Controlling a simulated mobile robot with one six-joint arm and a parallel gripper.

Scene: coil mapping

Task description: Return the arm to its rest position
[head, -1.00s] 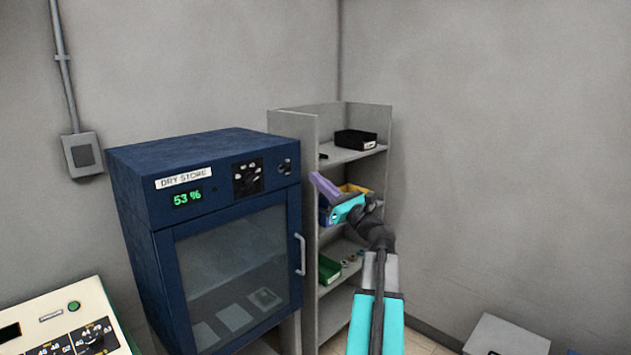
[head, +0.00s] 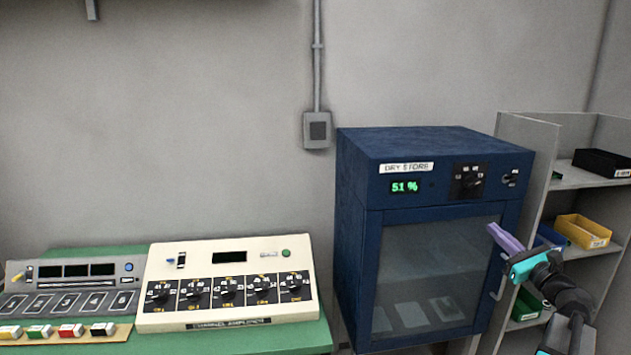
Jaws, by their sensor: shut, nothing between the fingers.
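My arm (head: 566,298) reaches up from the lower right of the head view. My gripper (head: 503,240), with purple fingers, is shut and holds nothing that I can see. It appears in front of the right edge of the dark blue dry store cabinet (head: 358,235) and the grey shelf unit. I cannot tell how far it is from the cabinet door.
The grey shelf (head: 520,135) holds a black bin (head: 600,162), a yellow bin (head: 583,231) and other bins. A cream dial panel (head: 232,252) and a grey button panel (head: 75,270) stand on the green bench (head: 260,338) at left. A wall box (head: 317,130) hangs above.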

